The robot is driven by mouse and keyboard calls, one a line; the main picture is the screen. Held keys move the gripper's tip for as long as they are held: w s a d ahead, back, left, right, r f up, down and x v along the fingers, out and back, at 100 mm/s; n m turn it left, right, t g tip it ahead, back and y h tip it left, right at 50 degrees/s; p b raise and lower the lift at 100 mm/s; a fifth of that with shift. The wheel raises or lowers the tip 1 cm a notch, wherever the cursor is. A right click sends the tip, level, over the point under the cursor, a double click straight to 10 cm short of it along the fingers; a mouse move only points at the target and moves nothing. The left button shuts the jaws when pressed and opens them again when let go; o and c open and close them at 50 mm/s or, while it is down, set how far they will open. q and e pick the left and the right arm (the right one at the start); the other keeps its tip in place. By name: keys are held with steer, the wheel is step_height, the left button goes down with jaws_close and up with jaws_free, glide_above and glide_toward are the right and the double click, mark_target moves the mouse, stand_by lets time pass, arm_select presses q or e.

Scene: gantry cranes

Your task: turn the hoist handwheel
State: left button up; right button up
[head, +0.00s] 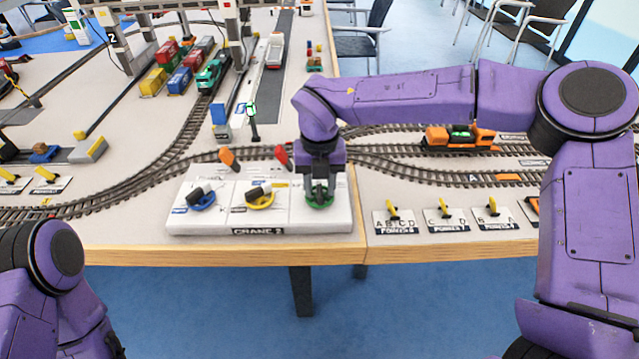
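A white control panel (295,219) marked CRANE 2 sits at the table's front edge. It carries a blue handwheel (201,207), a yellow handwheel (262,206) and a green handwheel (320,204); the labels are too small to tell which is the hoist one. My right gripper (320,192) points down at the green handwheel, its fingers at the wheel and covering much of it. Whether the fingers are shut on it cannot be seen. My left arm shows at the lower left, its gripper out of view.
Curved railway track (150,165) runs behind the panel. An orange locomotive (455,139) stands on the track at right. Small boards with yellow levers (393,211) lie right of the panel. Gantry cranes, coloured containers and a green locomotive (212,75) stand farther back.

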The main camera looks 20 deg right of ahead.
jaws_close()
steer(key=shift+r+n+p, duration=0.15)
steer(key=shift+n+p, duration=0.35)
steer(key=shift+p, duration=0.3)
steer(key=n+p, duration=0.6)
steer(key=p, duration=0.1)
steer(key=shift+d+r+p, duration=0.1)
steer(key=shift+p, duration=0.25)
steer(key=shift+f+n+p, duration=0.2)
steer(key=shift+n+p, duration=0.95)
steer(key=shift+n, duration=0.25)
jaws_free()
